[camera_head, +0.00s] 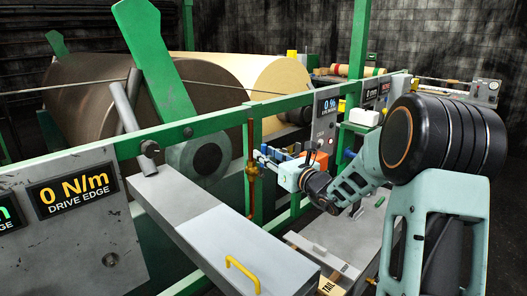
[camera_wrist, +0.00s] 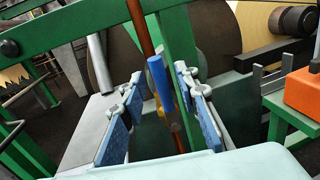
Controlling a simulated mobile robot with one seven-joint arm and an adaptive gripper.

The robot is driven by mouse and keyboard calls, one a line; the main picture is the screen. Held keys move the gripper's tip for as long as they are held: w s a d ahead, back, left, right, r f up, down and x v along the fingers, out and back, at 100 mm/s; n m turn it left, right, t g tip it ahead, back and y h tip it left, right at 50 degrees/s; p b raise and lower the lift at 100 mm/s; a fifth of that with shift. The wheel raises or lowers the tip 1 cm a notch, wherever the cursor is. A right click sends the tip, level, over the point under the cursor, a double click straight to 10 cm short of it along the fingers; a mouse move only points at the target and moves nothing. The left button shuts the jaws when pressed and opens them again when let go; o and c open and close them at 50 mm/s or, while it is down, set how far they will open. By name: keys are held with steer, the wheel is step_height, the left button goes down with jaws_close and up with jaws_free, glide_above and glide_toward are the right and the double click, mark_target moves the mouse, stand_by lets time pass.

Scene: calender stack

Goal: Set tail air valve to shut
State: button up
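The tail air valve appears as a brass body (camera_head: 253,171) on a vertical copper pipe (camera_head: 250,143) in the head view. In the wrist view its blue lever handle (camera_wrist: 158,78) stands near upright, roughly in line with the copper pipe (camera_wrist: 140,28). My gripper (camera_head: 264,158) reaches toward the valve from the right. In the wrist view my gripper (camera_wrist: 160,84) is open, with one blue-padded finger on each side of the lever and visible gaps to both. The lower part of the valve is partly hidden.
A green post (camera_wrist: 179,75) stands just right of the lever. A grey box with a yellow handle (camera_head: 242,272) lies below and in front. A large dark roll (camera_head: 120,105) is behind. A panel reading 0 % (camera_head: 328,112) stands beyond my gripper.

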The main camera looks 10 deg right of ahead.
steer(key=shift+x, duration=1)
jaws_close()
